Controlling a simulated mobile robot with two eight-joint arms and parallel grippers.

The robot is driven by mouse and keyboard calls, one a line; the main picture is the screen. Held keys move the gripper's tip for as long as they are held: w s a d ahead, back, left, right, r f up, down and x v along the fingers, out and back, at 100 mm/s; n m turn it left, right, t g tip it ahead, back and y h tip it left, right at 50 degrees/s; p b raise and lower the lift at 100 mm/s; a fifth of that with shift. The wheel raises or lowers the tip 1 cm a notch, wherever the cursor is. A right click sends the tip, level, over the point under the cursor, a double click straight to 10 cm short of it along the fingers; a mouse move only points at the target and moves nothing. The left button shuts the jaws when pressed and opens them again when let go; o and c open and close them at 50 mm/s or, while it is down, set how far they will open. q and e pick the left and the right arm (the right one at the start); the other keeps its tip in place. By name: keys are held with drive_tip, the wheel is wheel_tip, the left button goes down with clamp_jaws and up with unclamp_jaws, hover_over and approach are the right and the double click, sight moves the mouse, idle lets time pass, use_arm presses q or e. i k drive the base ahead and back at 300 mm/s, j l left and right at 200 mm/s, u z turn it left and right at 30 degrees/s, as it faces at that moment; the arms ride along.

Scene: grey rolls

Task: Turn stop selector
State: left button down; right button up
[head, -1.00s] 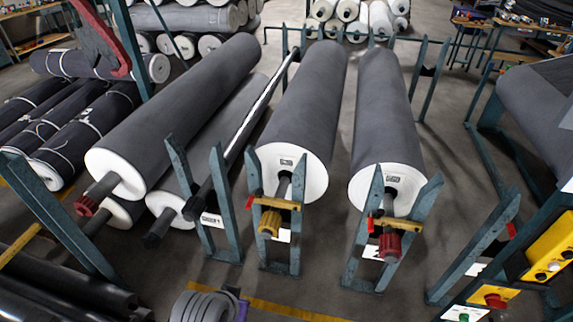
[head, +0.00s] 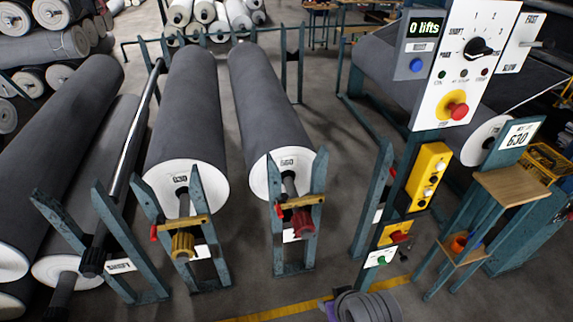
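A white control panel (head: 447,85) stands on a teal post at the upper right in the head view. The selector is a round black knob (head: 478,48) with a pointer, ringed by small printed marks that are too small to read surely. Below it are small indicator lamps and a red mushroom button (head: 457,111) on a yellow disc. A dark display (head: 423,28) on the panel's left reads "0 lifts", with a blue button (head: 416,65) under it. Neither gripper is in view.
Large grey rolls (head: 187,115) rest on teal stands at the left and middle. A yellow button box (head: 428,176) and a lower box with red and green buttons (head: 395,235) are below the panel. A small wooden-topped stand (head: 512,188) is at the right. Grey coils (head: 365,305) lie at the front.

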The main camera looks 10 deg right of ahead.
sight(475, 48)
drive_tip(key=z, duration=1.55)
